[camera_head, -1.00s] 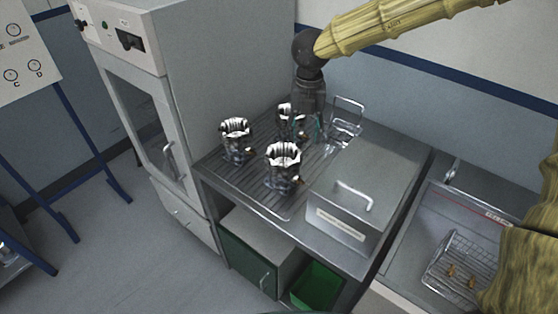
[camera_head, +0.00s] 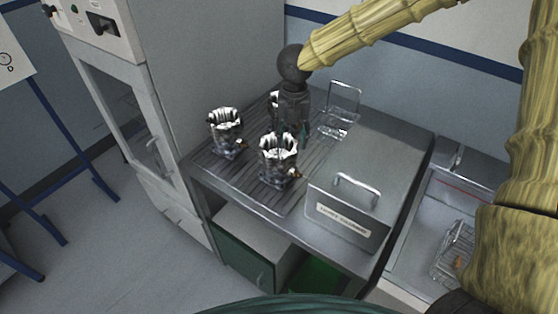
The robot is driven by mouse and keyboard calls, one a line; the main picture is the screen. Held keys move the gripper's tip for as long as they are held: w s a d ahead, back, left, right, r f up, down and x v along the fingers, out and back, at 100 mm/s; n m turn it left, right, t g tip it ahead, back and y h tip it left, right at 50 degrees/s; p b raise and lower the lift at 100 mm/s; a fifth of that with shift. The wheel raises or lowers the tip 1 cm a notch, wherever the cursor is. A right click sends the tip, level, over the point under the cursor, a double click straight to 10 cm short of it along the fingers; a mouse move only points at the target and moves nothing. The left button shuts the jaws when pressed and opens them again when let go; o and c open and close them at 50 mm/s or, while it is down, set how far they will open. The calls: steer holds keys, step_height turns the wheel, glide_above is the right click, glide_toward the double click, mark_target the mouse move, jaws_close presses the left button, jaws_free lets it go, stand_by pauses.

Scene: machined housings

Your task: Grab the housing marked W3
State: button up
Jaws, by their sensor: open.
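Several-sided shiny metal housings stand upright on a ribbed tray (camera_head: 240,185) on the steel bench. One housing (camera_head: 226,132) is at the left, one (camera_head: 278,160) is at the front, and a third (camera_head: 272,100) is at the back, mostly hidden behind my gripper (camera_head: 293,130). No marking is legible, so I cannot tell which is W3. My gripper points down, open, just behind the front housing and right of the back one. Its fingertips are small and partly hidden behind the front housing's rim; I cannot tell whether they touch anything.
A grey box with a handle and label (camera_head: 343,217) stands right of the tray. A clear wire-handled container (camera_head: 340,112) is at the back. A tall cabinet (camera_head: 150,120) borders the left. A sink with a wire basket (camera_head: 455,252) is at the right.

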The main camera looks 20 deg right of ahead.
mark_target(294, 146)
steer(key=shift+s+d+f+p, duration=0.1)
steer(key=shift+s+f+p, duration=0.1)
steer(key=shift+f+p, duration=0.3)
steer(key=shift+s+f+p, duration=0.15)
steer(key=shift+f+p, duration=0.7)
steer(key=shift+f, duration=1.5)
jaws_close()
